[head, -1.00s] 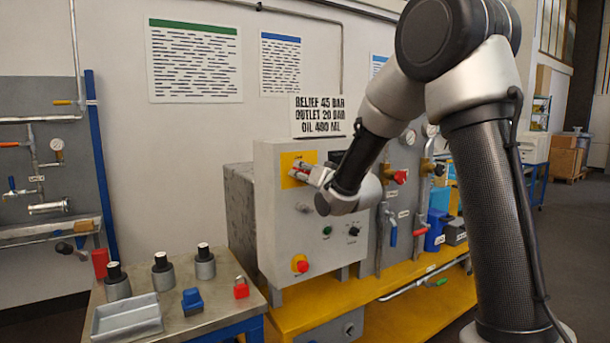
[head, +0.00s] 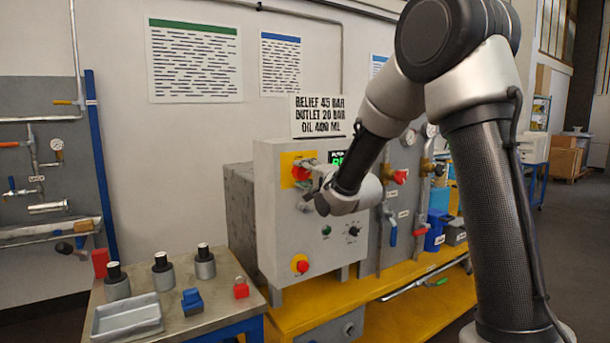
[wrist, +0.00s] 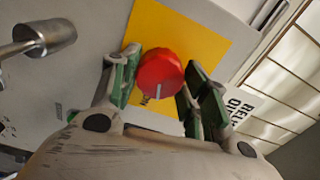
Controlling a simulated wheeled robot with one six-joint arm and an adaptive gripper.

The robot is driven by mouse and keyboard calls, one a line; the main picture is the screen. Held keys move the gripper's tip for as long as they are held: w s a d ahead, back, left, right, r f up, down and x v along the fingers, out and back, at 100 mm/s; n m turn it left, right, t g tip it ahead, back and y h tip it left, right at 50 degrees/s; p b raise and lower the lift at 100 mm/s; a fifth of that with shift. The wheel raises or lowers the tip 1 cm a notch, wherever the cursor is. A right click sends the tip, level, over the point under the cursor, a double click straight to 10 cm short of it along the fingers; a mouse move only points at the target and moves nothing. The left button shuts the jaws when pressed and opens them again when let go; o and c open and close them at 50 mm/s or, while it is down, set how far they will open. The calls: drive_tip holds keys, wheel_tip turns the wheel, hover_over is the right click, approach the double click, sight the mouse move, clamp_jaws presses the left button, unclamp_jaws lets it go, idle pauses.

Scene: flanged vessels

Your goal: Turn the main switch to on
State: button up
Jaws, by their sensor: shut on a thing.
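The main switch is a red round knob with a white pointer line on a yellow plate. It shows in the head view (head: 300,173) at the upper left of the grey control cabinet (head: 285,225), and in the wrist view (wrist: 158,72) between the fingers. My gripper (head: 308,168) is at the front of the cabinet, its green-padded fingers (wrist: 160,82) shut on the knob from both sides.
A grey metal lever-like knob (wrist: 45,37) stands out from the panel beside the gripper. Lower on the cabinet are a green button (head: 326,230), a black selector (head: 353,231) and a red stop button (head: 301,265). A bench with a tray (head: 127,318) stands at left.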

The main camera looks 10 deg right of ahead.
drive_tip(key=shift+m, duration=1.6)
drive_tip(key=o, duration=1)
drive_tip(key=shift+s+d, duration=0.1)
drive_tip(key=v, duration=1.1)
drive_tip(key=shift+s+d, duration=0.1)
drive_tip(key=shift+s, duration=0.25)
